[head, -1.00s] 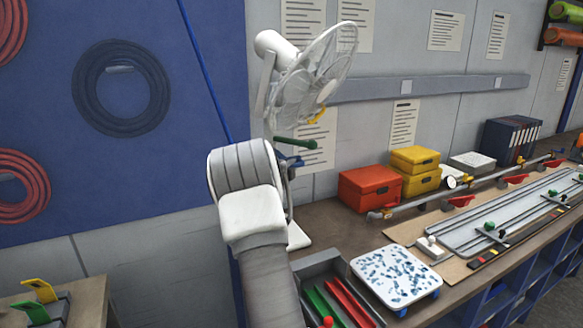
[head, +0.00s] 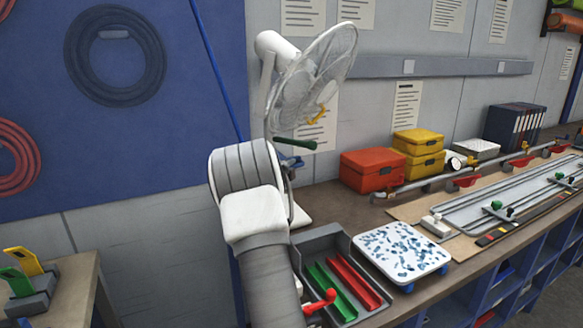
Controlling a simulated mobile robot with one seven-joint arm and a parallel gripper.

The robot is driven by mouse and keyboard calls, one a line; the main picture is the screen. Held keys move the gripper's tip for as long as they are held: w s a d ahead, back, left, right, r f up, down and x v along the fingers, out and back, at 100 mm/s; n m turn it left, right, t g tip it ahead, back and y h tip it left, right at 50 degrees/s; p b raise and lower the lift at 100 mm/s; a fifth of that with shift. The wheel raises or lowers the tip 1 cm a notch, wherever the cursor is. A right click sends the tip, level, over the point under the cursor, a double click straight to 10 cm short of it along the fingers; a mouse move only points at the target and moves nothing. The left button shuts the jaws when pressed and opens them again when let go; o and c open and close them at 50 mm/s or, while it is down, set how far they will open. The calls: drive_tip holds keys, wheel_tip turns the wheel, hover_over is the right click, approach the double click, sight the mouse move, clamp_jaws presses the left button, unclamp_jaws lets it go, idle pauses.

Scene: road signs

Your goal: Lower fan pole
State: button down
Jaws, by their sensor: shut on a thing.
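A white standing fan with a round wire cage (head: 318,78) and a white motor housing (head: 272,46) stands on the bench behind my arm. Its cage faces right and a yellow part (head: 318,115) shows at its lower edge. The white foot (head: 300,215) rests on the bench. Most of the pole is hidden by my grey and white arm. My gripper is hidden behind the arm, so its hold cannot be seen.
A red box (head: 373,172) and yellow boxes (head: 418,152) stand right of the fan. A grey tray (head: 340,285) with green and red strips and a speckled white plate (head: 400,252) lie in front. A blue cord (head: 214,70) hangs on the left wall.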

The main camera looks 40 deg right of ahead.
wheel_tip(320, 180, down, 8)
drive_tip(key=b, duration=0.5)
drive_tip(key=shift+r, duration=0.25)
drive_tip(key=c, duration=0.8)
unclamp_jaws()
drive_tip(key=shift+r, duration=0.1)
drive_tip(key=s+d+r+b, duration=0.1)
drive_tip(key=s+d+r, duration=0.2)
drive_tip(key=s+r, duration=0.8)
drive_tip(key=shift+d, duration=0.4)
